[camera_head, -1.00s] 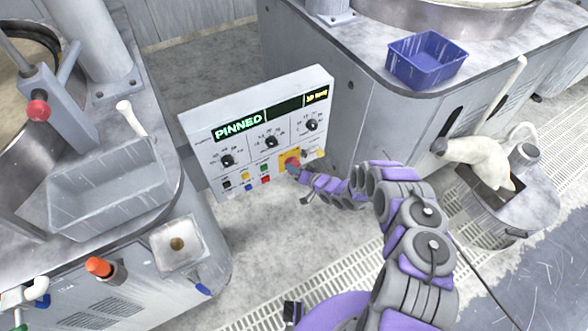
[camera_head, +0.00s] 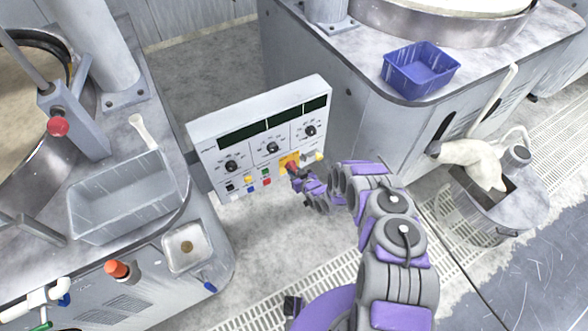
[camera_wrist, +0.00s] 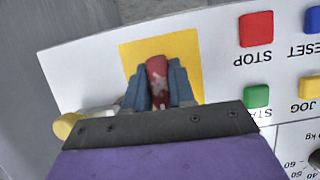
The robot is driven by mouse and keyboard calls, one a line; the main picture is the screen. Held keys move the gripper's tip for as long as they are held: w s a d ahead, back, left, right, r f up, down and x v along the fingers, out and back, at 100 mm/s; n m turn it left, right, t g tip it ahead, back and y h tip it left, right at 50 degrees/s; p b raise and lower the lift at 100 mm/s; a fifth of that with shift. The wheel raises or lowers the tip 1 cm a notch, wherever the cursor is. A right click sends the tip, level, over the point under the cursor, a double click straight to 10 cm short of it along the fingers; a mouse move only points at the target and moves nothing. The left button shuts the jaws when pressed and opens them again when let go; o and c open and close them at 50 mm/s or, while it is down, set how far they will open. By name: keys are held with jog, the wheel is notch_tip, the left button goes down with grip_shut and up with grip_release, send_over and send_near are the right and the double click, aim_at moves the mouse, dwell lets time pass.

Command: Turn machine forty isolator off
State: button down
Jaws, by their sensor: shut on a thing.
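A white control panel (camera_head: 262,104) stands between two machines in the head view, its display windows (camera_head: 242,132) dark. A red isolator handle (camera_wrist: 157,70) sits on a yellow plate (camera_wrist: 188,47) at the panel's lower right corner. My gripper (camera_wrist: 159,88) is shut on this handle, with a blue finger on either side of it. In the wrist view the handle lies nearly upright in the picture. In the head view my gripper (camera_head: 297,173) hides part of the handle and plate. I see no machine number that I can read.
A red STOP button (camera_wrist: 256,29) and a green button (camera_wrist: 256,97) are close beside the yellow plate. A yellow knob (camera_wrist: 67,125) is on the other side. A grey tray (camera_head: 85,217) and a blue bin (camera_head: 447,80) rest on the machines. A bucket (camera_head: 485,215) stands at right.

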jog(key=n+t+h+p, duration=0.1)
jog(key=n+p, duration=0.1)
jog(key=n, duration=0.1)
jog(key=shift+t+h, duration=0.3)
jog(key=shift+h, duration=0.1)
jog(key=shift+d+n+t+h, duration=0.1)
jog(key=shift+n+t+h, duration=0.55)
jog(key=shift+n, duration=0.95)
jog(key=shift+b, duration=0.3)
jog(key=c, duration=1)
grip_release()
jog(key=shift+c, duration=0.2)
jog(key=p+v, duration=0.2)
jog(key=v, duration=1.5)
jog(key=shift+s+f+p, duration=0.2)
jog(key=shift+p, duration=0.2)
